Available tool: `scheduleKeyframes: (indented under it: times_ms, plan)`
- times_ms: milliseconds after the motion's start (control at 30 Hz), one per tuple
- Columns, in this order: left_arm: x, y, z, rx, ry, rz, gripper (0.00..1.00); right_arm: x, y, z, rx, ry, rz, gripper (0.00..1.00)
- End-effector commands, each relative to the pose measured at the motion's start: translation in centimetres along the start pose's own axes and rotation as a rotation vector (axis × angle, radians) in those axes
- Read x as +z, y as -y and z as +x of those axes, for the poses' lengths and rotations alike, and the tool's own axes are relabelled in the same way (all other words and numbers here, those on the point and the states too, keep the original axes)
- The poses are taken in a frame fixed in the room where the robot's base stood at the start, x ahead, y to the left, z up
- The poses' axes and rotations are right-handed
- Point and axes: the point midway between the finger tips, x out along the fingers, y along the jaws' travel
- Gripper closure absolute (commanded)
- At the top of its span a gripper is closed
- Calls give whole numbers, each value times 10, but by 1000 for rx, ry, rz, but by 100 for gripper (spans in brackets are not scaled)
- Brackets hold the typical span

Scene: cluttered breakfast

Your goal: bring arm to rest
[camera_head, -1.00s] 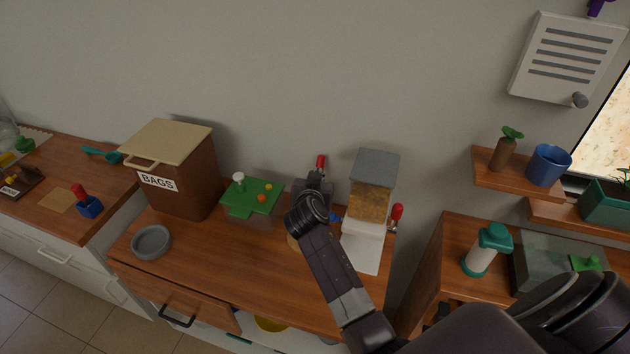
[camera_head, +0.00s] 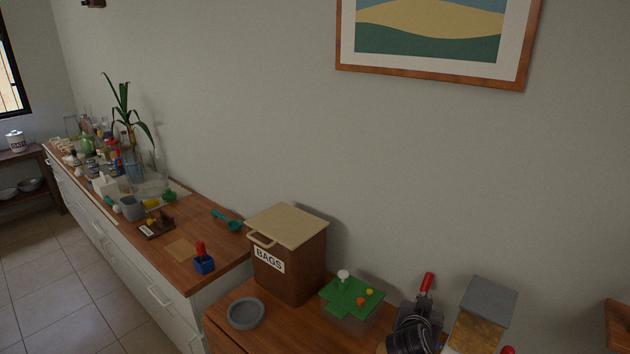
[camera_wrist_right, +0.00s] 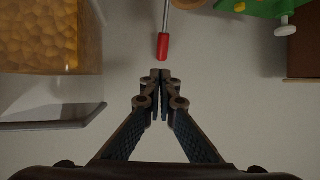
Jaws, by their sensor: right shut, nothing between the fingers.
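My right gripper (camera_wrist_right: 161,76) is shut and empty in the right wrist view. Its fingertips point toward the red tip of a lever (camera_wrist_right: 162,46), with a small gap in the picture. My left gripper is in neither view.
A dispenser with a grey lid (camera_head: 488,300) stands right of my wrist. A green-topped box (camera_head: 352,292), a brown bin marked BAGS (camera_head: 290,262) and a grey bowl (camera_head: 246,313) stand to the left. A long counter (camera_head: 178,250) full of items runs away left.

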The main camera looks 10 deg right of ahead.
Motion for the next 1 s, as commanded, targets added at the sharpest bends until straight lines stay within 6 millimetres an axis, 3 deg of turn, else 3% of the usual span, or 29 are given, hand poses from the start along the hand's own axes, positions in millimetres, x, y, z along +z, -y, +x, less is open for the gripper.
scheduleKeyframes:
  times_ms: [167,300,400,600,800,967,1000]
  plan:
    - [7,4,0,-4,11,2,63,66,-40,-45,0,161,-118,100]
    - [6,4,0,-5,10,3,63,132,-67,-114,-73,362,-274,100]
    - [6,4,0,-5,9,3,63,164,-77,-160,-146,477,-372,100]
    - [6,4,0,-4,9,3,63,202,-88,-230,-274,629,-508,100]
    - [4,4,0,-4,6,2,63,224,-97,-287,-387,734,-610,100]
    - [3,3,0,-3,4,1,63,235,-103,-330,-478,804,-683,100]
    - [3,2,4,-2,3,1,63,245,-102,-323,-478,809,-686,100]
